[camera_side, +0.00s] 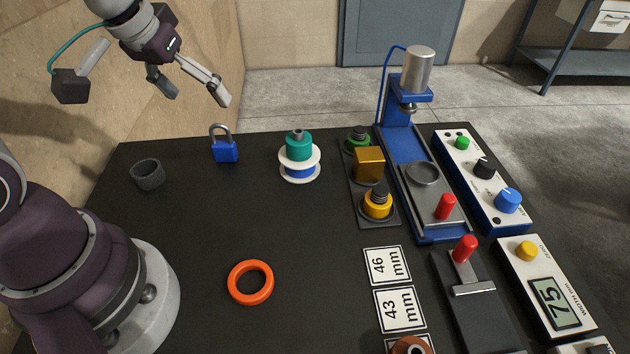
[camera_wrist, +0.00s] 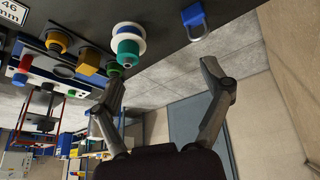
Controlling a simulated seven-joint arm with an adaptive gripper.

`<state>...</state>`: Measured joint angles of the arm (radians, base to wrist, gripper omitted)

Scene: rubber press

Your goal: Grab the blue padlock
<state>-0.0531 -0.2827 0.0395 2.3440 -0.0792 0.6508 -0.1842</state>
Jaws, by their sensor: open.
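The blue padlock (camera_side: 224,149) stands upright near the back edge of the black table, its grey shackle on top. In the wrist view the padlock (camera_wrist: 194,21) is at the top, right of the spool and beyond the fingertips. My gripper (camera_side: 195,96) is open and empty, in the air above and behind the padlock in the side view. The gripper also shows in the wrist view (camera_wrist: 162,82), fingers spread wide. Nothing touches the padlock.
A white, blue and teal spool (camera_side: 300,159) stands right of the padlock. The blue press (camera_side: 405,140) and control boxes (camera_side: 482,180) fill the right side. The table between padlock and orange ring is clear.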

